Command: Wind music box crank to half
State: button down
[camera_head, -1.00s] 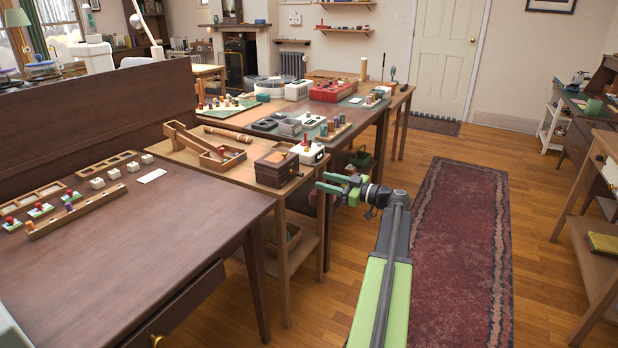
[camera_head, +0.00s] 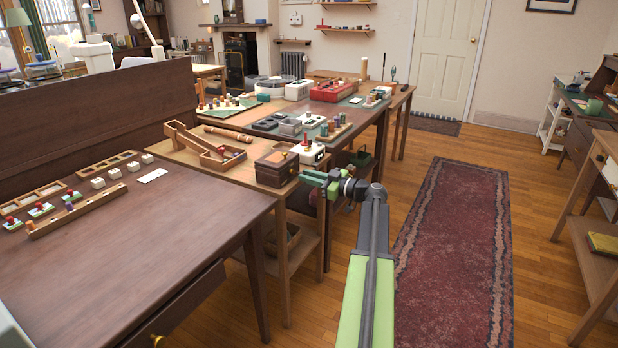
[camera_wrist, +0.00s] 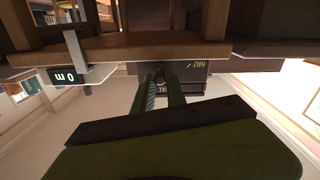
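The music box (camera_head: 277,168) is a small brown wooden box near the front right corner of the middle table. In the wrist view my gripper (camera_wrist: 161,84) shows two fingers with a gap, open, in front of the face. A small dark round part, perhaps the crank, shows between the tips; I cannot tell whether they touch it.
A white box with a red knob (camera_head: 308,152) stands right behind the music box. A wooden ramp tray (camera_head: 205,150) lies to its left. The table edge (camera_head: 262,187) is close to my gripper. Free floor and a red rug (camera_head: 455,250) lie to the right.

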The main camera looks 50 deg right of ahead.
jog(key=shift+f+m, duration=0.1)
jog(key=shift+m, duration=0.2)
jog(key=m, duration=0.3)
jog(key=a+m+b, duration=0.1)
jog(key=m, duration=0.1)
jog(key=shift+s+f, duration=0.15)
jog(key=shift+f, duration=0.25)
jog(key=m, duration=0.3)
jog(key=a+m, duration=0.1)
jog(key=m, duration=0.1)
jog(key=shift+s+a+f+m, duration=0.15)
jog(key=shift+m, duration=0.25)
jog(key=m, duration=0.2)
jog(key=a+m, duration=0.1)
jog(key=m, duration=0.1)
jog(key=shift+s, duration=0.1)
jog(key=shift+s+a+r+m, duration=0.1)
jog(key=shift+a+r+m, duration=0.1)
jog(key=shift+m, duration=0.8)
jog(key=shift+a+r+m, duration=0.15)
jog(key=shift+m, duration=0.85)
jog(key=c, duration=1.3)
grip_release()
jog(key=shift+c, duration=0.2)
